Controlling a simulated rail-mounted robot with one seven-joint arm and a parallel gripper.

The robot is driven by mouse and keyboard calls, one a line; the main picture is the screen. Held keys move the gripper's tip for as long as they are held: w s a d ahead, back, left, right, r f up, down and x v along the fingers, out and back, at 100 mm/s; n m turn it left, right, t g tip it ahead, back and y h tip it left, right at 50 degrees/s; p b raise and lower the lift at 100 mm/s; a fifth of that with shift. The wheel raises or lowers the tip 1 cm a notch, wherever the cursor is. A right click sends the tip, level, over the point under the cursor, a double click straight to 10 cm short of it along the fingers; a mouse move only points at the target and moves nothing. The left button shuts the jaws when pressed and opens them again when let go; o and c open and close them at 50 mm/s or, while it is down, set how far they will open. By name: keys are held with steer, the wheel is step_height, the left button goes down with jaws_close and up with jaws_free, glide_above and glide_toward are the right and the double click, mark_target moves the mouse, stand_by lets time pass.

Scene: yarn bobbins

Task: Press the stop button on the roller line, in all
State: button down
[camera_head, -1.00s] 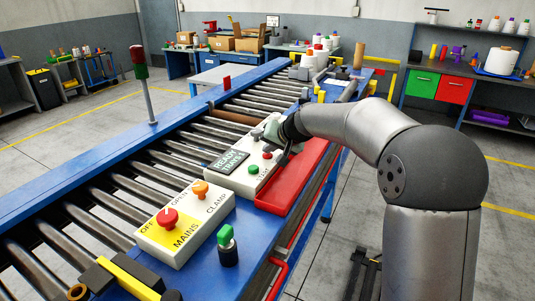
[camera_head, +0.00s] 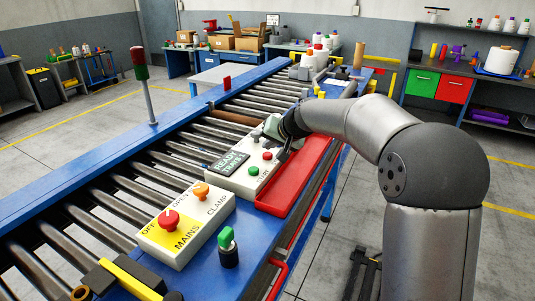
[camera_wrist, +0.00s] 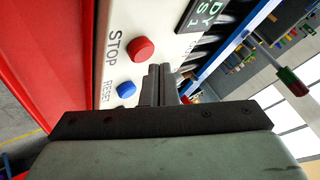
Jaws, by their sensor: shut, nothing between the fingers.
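The control box (camera_head: 235,179) on the roller line (camera_head: 120,172) carries a dark display reading READY. In the wrist view, the red stop button (camera_wrist: 141,49) stands beside the printed word STOP, with a blue button (camera_wrist: 126,90) marked RESET near it. A red button, seemingly the stop button (camera_head: 267,155), shows at the right of the box in the head view. My gripper (camera_wrist: 161,73) is shut and empty. Its fingertips appear over the white box face, beside the red and blue buttons and apart from the red one. In the head view, the arm partly hides the box's far end.
A yellow and white box (camera_head: 184,230) with a red MAINS knob and an orange CLAMP knob stands nearer. A green-topped switch (camera_head: 227,245) is beside it. A red panel (camera_head: 298,178) runs along the box's right side. A signal post (camera_head: 145,85) rises beyond the rollers.

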mark_target(270, 155)
steer(key=shift+r+p, duration=1.65)
steer(key=shift+r, duration=0.9)
steer(key=s+d+f+g+h, duration=0.2)
steer(key=s+d+f, duration=0.2)
steer(key=s, duration=1)
steer(key=s+d+f+g+h, duration=0.2)
steer(key=s+d+f, duration=0.2)
steer(key=s+d, duration=0.4)
steer(key=s+d+f+g+h, duration=0.2)
steer(key=s+d+f, duration=0.2)
steer(key=s, duration=1.5)
steer(key=d, duration=0.2)
steer(key=shift+s+d+n, duration=0.3)
steer(key=shift+s+d, duration=0.1)
